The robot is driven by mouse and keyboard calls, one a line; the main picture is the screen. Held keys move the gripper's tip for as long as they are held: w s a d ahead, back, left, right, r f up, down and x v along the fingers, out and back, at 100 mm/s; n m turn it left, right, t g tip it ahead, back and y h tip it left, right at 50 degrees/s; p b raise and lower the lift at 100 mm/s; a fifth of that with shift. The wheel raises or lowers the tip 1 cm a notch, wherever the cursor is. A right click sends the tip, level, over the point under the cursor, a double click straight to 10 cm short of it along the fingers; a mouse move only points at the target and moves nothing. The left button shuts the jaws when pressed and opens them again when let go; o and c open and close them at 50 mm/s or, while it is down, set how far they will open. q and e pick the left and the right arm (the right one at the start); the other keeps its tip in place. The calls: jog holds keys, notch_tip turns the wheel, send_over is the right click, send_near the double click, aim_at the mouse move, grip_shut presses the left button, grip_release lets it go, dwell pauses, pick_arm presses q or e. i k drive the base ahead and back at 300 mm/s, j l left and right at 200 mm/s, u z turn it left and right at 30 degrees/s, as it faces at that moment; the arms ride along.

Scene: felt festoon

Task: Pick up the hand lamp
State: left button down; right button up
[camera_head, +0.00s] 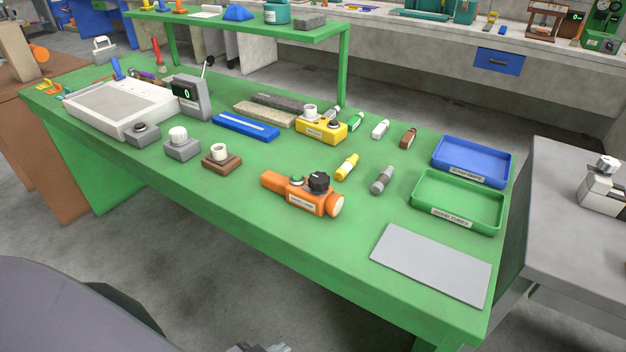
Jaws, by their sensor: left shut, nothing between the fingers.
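The orange hand lamp (298,201) lies on the green workbench (250,213) near its front edge. It has a black knob on top, a pale lens at its right end, a handle pointing left and a label on its front side. Only a small grey piece of my left gripper (262,348) shows at the bottom edge of the view. It is shut and empty, below and in front of the bench, well apart from the lamp. My right gripper is not in view.
Behind the lamp lie a yellow cylinder (346,167) and a grey one (382,180). A brown block with a white top (221,158) stands to its left. A grey mat (432,264), green tray (456,227) and blue tray (470,178) are right. Bench in front of the lamp is clear.

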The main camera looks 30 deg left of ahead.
aim_at(299, 194)
jog(key=k+j+z, duration=0.1)
jog(key=j+z, duration=0.15)
jog(key=j, duration=0.2)
jog(key=k+j+z, duration=0.1)
jog(key=j+z, duration=0.15)
jog(key=j, duration=0.15)
jog(key=k+j+z, duration=0.25)
jog(key=j, duration=0.15)
jog(key=k+j+z, duration=0.2)
jog(key=j, duration=0.15)
jog(key=k+j+z, duration=0.1)
jog(key=j+z, duration=0.15)
jog(key=i+j, duration=0.1)
jog(key=i, duration=0.35)
